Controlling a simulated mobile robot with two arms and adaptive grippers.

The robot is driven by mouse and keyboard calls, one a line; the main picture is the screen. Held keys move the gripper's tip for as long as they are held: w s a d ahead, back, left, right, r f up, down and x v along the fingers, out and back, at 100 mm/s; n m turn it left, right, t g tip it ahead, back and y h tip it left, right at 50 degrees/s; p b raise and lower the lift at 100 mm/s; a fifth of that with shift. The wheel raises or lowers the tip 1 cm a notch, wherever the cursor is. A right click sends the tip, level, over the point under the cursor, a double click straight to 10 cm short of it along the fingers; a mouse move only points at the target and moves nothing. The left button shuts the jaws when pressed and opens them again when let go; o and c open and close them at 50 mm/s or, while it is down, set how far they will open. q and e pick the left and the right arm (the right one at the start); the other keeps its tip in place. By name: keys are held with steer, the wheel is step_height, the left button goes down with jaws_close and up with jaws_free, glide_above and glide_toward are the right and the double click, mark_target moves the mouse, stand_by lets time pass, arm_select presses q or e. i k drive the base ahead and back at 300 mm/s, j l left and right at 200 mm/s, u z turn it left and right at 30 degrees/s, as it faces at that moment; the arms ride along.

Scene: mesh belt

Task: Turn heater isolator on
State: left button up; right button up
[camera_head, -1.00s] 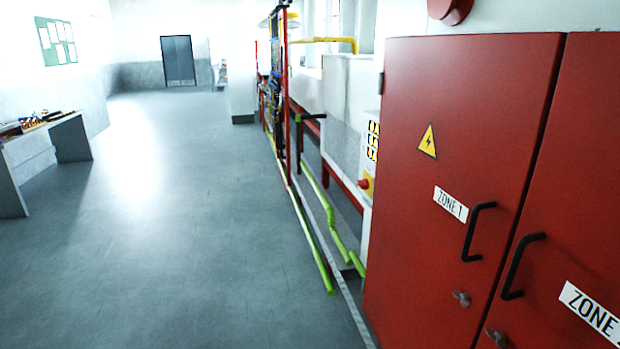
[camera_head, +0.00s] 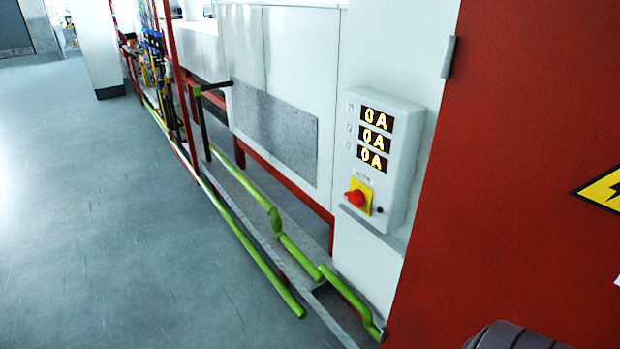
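A light grey control box (camera_head: 393,135) is mounted on the white panel left of the red cabinet. It has three displays (camera_head: 374,140) stacked one above another, each reading 0A. Below them a red rotary knob (camera_head: 355,197) sits on a yellow plate (camera_head: 363,193), with a small black button to its right. This looks like the isolator; its on/off markings are too small to read. Neither gripper shows. A dark rounded part at the bottom right edge may be mine.
The red cabinet (camera_head: 500,180) fills the right side, with a yellow warning sign (camera_head: 602,190). Green pipes (camera_head: 262,265) and a low metal rail run along the machine's foot. The grey floor (camera_head: 120,220) at left is clear.

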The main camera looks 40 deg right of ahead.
mark_target(356, 196)
steer(key=i+j+z, duration=0.1)
steer(key=i+z, duration=0.2)
steer(key=i, duration=0.2)
steer(key=i+j+z, duration=0.2)
steer(key=i+z, duration=0.15)
steer(key=i+j+z, duration=0.3)
steer(key=i, duration=0.25)
